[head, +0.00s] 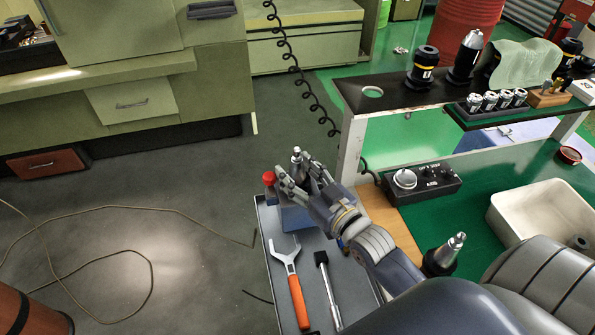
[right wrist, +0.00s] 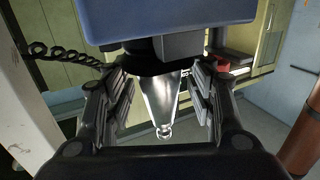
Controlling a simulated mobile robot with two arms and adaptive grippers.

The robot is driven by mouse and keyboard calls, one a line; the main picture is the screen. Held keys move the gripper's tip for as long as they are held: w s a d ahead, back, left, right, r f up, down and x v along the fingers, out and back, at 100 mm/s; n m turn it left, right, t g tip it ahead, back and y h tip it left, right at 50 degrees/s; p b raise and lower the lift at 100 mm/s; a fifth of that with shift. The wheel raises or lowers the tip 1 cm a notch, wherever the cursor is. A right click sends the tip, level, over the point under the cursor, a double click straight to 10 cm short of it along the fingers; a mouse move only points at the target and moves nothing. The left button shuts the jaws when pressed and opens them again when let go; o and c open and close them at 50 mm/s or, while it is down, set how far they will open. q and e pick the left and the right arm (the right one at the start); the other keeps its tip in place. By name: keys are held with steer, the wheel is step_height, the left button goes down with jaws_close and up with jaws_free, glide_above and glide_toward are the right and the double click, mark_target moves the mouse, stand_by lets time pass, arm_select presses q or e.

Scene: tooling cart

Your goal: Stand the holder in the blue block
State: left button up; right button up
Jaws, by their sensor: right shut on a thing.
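The holder (head: 297,155) has a silver tapered tip and a dark collar. In the head view its tip points up between my right fingers. The right wrist view shows its bare silver cone (right wrist: 162,98) and black collar. My right gripper (head: 305,175) is shut on the holder, with a finger on each side. The blue block (head: 296,218) sits on the grey cart top, directly under the gripper and partly hidden by it. In the right wrist view the block (right wrist: 170,18) borders the collar. I cannot tell whether the holder's lower end is in the block. My left gripper is out of view.
A red-capped item (head: 269,178) stands by the block's left side. An orange-handled wrench (head: 292,280) and a black-headed tool (head: 326,285) lie in front on the cart. A green-topped bench with a control box (head: 424,183) and another holder (head: 444,256) stands right.

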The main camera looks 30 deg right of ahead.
steer(key=shift+r, duration=0.2)
steer(key=o, duration=1.6)
steer(key=shift+f, duration=0.1)
steer(key=shift+s+f, duration=0.1)
steer(key=shift+f, duration=0.25)
steer(key=shift+s+f, duration=0.1)
steer(key=shift+s, duration=0.25)
steer(key=s, duration=0.3)
steer(key=s+d, duration=0.1)
steer(key=s, duration=0.7)
steer(key=shift+d+r, duration=0.35)
steer(key=shift+r, duration=0.05)
